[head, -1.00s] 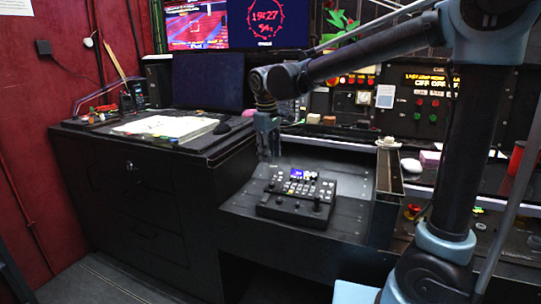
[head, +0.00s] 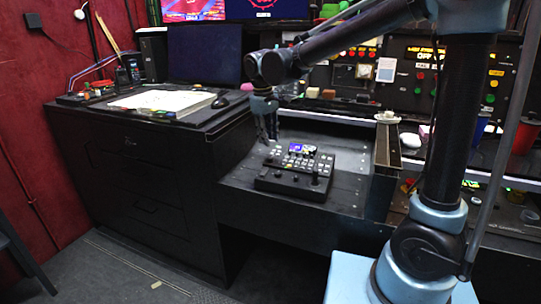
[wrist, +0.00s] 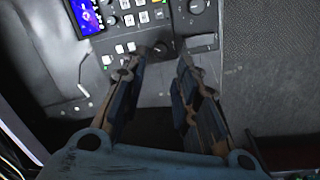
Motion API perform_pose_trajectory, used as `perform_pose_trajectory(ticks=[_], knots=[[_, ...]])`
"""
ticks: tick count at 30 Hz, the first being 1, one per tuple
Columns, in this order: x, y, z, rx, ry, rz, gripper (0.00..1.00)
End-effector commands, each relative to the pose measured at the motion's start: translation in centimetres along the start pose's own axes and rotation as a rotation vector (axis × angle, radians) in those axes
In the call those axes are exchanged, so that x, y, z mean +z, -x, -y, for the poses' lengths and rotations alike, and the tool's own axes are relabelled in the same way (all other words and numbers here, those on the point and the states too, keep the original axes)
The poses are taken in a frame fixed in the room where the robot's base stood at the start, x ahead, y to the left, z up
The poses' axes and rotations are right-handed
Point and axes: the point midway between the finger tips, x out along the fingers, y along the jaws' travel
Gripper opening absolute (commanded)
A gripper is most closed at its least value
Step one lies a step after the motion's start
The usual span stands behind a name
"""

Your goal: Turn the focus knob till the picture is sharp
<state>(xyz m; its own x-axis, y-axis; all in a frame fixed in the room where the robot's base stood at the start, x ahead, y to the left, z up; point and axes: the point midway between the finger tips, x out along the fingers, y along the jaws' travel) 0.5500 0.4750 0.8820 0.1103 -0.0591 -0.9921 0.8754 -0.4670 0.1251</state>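A dark control panel (head: 294,172) with a small lit screen (head: 302,149), pale buttons and short sticks or knobs lies on the grey desk. My gripper (head: 268,136) hangs by the panel's upper left corner. In the wrist view, my gripper (wrist: 157,62) has its two fingers apart, with nothing between them. A small dark knob (wrist: 160,48) shows just beyond the gap between the fingertips; I cannot tell whether they touch it. Another round knob (wrist: 196,7) is farther up. The screen (wrist: 84,16) shows purple-blue graphics, too small to judge sharpness. Which knob is for focus cannot be read.
A black cabinet (head: 150,190) with an open book (head: 163,100) and a mouse (head: 220,102) stands left. A raised divider (head: 384,158) borders the desk on the right. Racks with lit buttons line the back. Floor is free in front of the cabinet.

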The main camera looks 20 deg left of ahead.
Motion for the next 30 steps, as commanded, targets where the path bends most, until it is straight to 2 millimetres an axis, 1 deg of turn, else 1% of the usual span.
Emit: perform_pose_trajectory(ticks=[1, 3, 9, 15, 21, 28, 29, 30], knots=[[-0.1, -0.9, 0.0, 0.0, -0.001, 0.0, 0.28], [-0.1, -2.1, 0.0, 0.0, -0.001, 0.0, 0.28], [-0.1, -5.2, 0.0, 0.0, -0.001, 0.0, 0.28], [-0.1, -7.3, 0.0, 0.0, -0.001, 0.0, 0.28], [0.0, -8.1, 0.0, 0.0, 0.0, 0.0, 0.28], [0.0, -8.1, 0.0, 0.0, 0.0, 0.0, 0.28], [0.0, -8.1, 0.0, 0.0, 0.0, 0.0, 0.23], [0.0, -8.1, 0.0, 0.0, 0.0, 0.0, 0.14]])
